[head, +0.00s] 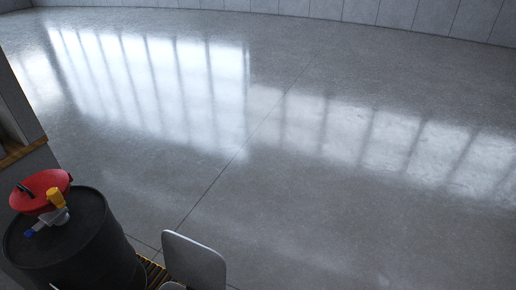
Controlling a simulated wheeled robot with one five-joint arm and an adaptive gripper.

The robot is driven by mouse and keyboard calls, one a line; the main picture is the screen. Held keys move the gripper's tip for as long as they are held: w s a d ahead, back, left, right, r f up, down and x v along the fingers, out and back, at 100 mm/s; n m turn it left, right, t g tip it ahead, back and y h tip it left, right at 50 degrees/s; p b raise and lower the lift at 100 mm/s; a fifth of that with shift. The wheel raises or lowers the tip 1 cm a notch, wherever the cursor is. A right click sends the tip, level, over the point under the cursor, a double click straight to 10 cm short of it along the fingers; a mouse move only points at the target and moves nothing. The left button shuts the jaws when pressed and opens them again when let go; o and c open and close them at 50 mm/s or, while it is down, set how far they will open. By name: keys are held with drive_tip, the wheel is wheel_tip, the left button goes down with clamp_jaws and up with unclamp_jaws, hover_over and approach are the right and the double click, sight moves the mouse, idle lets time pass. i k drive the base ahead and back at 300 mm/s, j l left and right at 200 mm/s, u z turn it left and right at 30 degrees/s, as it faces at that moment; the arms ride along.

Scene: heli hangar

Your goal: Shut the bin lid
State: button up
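My gripper is not in view.
A pale grey rounded panel (194,259) stands at the bottom, near yellow-black striping (151,272). A dark unit with a wooden edge (22,152) is at left. The shiny floor is clear.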

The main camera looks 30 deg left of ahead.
sight(191, 263)
drive_tip(key=i+u, duration=0.35)
drive_tip(key=u, duration=0.15)
drive_tip(key=i+l+u, duration=0.1)
drive_tip(key=i+u, duration=0.35)
drive_tip(key=i+l+u, duration=0.2)
drive_tip(key=u, duration=0.3)
drive_tip(key=i+l+u, duration=0.3)
drive_tip(key=u, duration=0.2)
drive_tip(key=i+l+u, duration=0.2)
drive_tip(key=u, duration=0.3)
drive_tip(key=i+l+u, duration=0.1)
drive_tip(key=l+u, duration=0.15)
drive_tip(key=u, duration=0.25)
drive_tip(key=i+l+u, duration=0.1)
drive_tip(key=l+u, duration=0.2)
drive_tip(key=u, duration=0.2)
drive_tip(key=l+u, duration=0.3)
drive_tip(key=u, duration=0.15)
drive_tip(key=l+u, duration=0.9)
drive_tip(key=l, duration=0.2)
